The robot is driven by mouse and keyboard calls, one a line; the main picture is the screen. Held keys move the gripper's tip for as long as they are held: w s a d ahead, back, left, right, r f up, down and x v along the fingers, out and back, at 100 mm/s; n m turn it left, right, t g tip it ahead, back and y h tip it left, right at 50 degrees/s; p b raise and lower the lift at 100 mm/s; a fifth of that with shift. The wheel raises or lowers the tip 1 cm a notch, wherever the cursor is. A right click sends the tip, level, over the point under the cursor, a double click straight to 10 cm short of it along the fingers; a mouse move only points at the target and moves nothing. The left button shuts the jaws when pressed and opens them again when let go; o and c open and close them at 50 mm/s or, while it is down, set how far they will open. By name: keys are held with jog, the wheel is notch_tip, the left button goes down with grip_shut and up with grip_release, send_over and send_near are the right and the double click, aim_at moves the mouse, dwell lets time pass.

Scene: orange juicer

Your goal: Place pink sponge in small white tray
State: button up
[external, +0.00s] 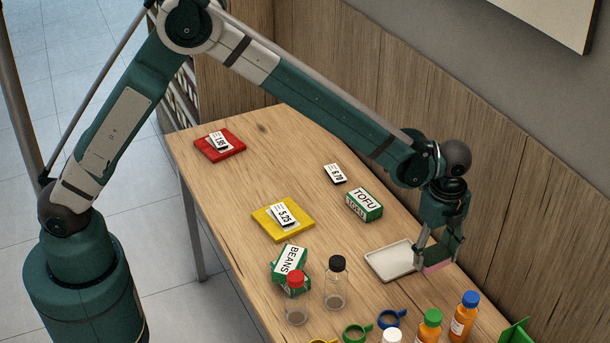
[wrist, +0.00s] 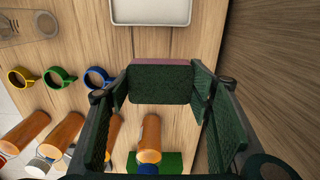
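The pink sponge (wrist: 160,62) shows a pink edge and a broad dark green face between my gripper's fingers in the wrist view. In the external view, only a small pink part of it (external: 437,267) shows below the fingers. My gripper (external: 433,262) points down beside the tray's right edge. In the wrist view, its fingers (wrist: 160,90) meet both ends of the sponge and appear shut on it. The small white tray (external: 379,266) lies on the table just left of the sponge and is empty. Its near part shows at the top of the wrist view (wrist: 152,20).
A clear bottle with a black cap (external: 336,285) stands left of the tray. A tofu box (external: 364,204) lies behind the tray. The wooden wall (external: 530,220) is close on the right.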

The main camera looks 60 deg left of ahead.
send_over(396, 261)
jog(key=shift+r, duration=0.3)
jog(key=shift+f+b, duration=0.4)
jog(key=shift+f, duration=2.75)
jog(key=shift+f+b, duration=0.35)
jog(key=shift+f, duration=1.5)
jog(key=shift+f, duration=0.2)
jog(key=o, duration=0.6)
